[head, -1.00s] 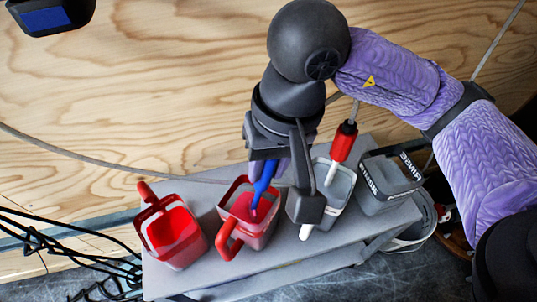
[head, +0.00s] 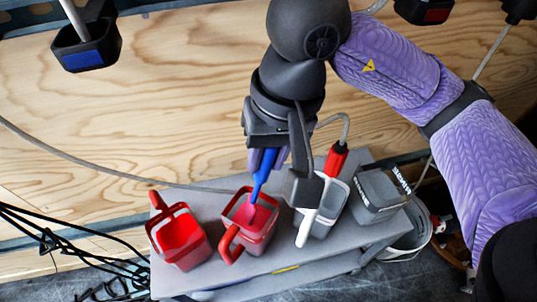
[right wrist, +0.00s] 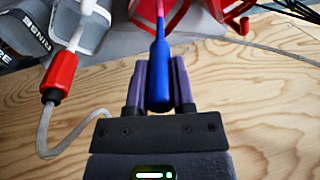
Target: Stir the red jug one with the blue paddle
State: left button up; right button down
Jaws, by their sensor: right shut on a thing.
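Two red jugs stand side by side on a grey bench: a left red jug (head: 181,242) and a middle red jug (head: 262,232), both with red contents. My right gripper (head: 268,158) is above the middle jug, shut on the blue handle of the paddle (head: 260,178). The paddle slants down, and its pinkish-red lower end is within the middle jug's opening; how deep it reaches is unclear. In the right wrist view the blue handle (right wrist: 160,72) sits between the two fingers (right wrist: 157,88). My left gripper is not in view.
Right of the middle jug are a grey-white jug (head: 329,216) with a white handle, a red-handled tool (head: 337,160) on a hose, and a grey rinse container (head: 376,194). A blue-marked black holder (head: 86,45) hangs upper left. Black cables (head: 60,240) lie at left.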

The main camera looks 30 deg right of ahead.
notch_tip(320, 180, up, 5)
jog(key=p, duration=0.3)
jog(key=shift+f, duration=0.1)
jog(key=shift+r+p, duration=0.6)
jog(key=shift+r, duration=0.35)
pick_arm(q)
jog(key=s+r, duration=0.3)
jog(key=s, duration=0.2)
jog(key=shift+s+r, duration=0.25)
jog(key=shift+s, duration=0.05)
pick_arm(e)
jog(key=shift+r, duration=0.25)
